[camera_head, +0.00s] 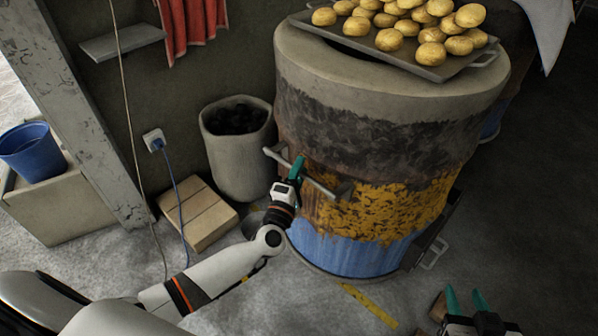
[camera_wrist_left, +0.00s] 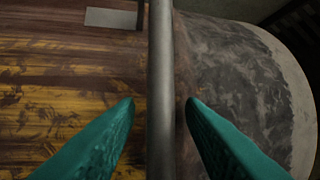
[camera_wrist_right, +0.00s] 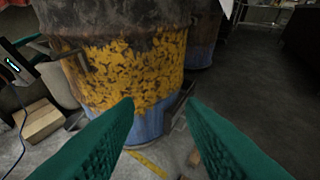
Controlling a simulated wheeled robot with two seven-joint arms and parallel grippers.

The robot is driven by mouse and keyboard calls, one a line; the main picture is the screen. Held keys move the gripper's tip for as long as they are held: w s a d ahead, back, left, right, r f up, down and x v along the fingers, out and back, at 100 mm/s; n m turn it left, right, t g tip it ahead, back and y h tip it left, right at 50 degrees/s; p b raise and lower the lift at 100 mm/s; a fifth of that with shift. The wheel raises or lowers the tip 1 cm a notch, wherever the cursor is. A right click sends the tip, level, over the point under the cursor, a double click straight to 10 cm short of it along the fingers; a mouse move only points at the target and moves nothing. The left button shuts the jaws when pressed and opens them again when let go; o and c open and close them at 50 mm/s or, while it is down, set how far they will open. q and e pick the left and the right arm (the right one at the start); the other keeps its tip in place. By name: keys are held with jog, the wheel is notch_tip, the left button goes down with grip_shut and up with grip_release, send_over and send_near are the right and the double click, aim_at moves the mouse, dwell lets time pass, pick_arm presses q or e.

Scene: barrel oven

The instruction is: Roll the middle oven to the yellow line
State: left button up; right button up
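The barrel oven (camera_head: 390,150) stands upright, with a grey rim, a dark burnt band, yellow flaking paint and a blue base. A metal bar handle (camera_head: 322,187) sticks out from its front left side. My left gripper (camera_head: 297,168) is at this handle. In the left wrist view the handle bar (camera_wrist_left: 160,90) runs between the two open green fingers, with gaps visible on both sides. My right gripper (camera_head: 466,300) is open and empty at the lower right, apart from the oven. A short yellow line (camera_head: 370,304) lies on the floor in front of the oven.
A tray of round buns (camera_head: 437,72) rests on the oven top. A bin of dark coal (camera_head: 238,150) and a cardboard box (camera_head: 196,213) stand left of the oven. A blue cable (camera_head: 178,190) hangs to the floor. The dark floor at right (camera_head: 545,200) is clear.

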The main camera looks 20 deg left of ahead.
pick_arm(q)
grip_shut()
